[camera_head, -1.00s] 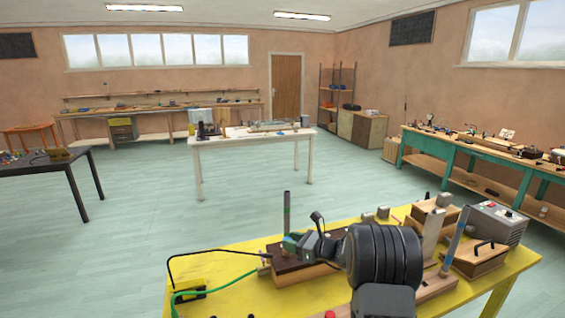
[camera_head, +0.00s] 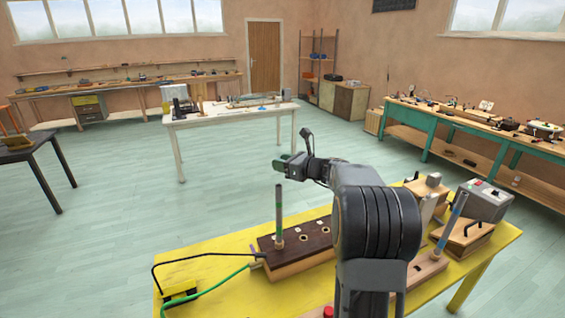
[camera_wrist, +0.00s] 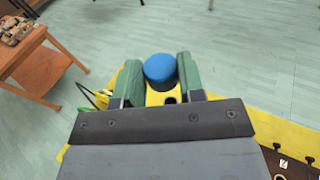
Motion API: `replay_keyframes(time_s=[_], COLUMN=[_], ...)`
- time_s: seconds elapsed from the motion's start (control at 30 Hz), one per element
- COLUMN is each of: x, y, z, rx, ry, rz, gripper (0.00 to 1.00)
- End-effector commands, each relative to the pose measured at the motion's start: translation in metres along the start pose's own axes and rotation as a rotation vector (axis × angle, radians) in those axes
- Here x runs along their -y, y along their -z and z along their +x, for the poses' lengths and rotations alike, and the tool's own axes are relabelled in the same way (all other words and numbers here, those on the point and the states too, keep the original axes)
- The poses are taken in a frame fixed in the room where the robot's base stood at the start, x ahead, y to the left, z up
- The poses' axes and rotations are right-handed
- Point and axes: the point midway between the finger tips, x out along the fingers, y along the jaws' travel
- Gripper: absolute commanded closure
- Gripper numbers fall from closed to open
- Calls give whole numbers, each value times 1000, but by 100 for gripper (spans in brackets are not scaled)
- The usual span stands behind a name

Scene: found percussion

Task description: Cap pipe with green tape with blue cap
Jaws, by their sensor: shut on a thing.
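My gripper (camera_head: 284,167) is raised above the yellow table, with its fingers pointing left in the head view. In the wrist view its green fingers (camera_wrist: 160,72) are shut on the blue cap (camera_wrist: 159,67), which sits between the fingertips. In the head view the cap is too hidden by the fingers to make out. A grey pipe with a green tape band (camera_head: 279,212) stands upright at the dark wooden block (camera_head: 292,243). Its top is open to view, a little below my gripper and apart from it. The pipe does not show clearly in the wrist view.
A tilted pipe with blue tape (camera_head: 450,222), wooden blocks and a grey control box (camera_head: 484,200) stand at the right. The air left of my gripper is clear.

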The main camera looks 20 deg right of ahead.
Motion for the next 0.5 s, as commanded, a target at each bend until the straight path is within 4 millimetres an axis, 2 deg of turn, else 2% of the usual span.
replay_keyframes(time_s=[0.23, 0.5], x=[0, 1], y=[1, 15], z=[-1, 0], rx=[1, 0], ry=[1, 2], rz=[0, 1], gripper=[86, 86])
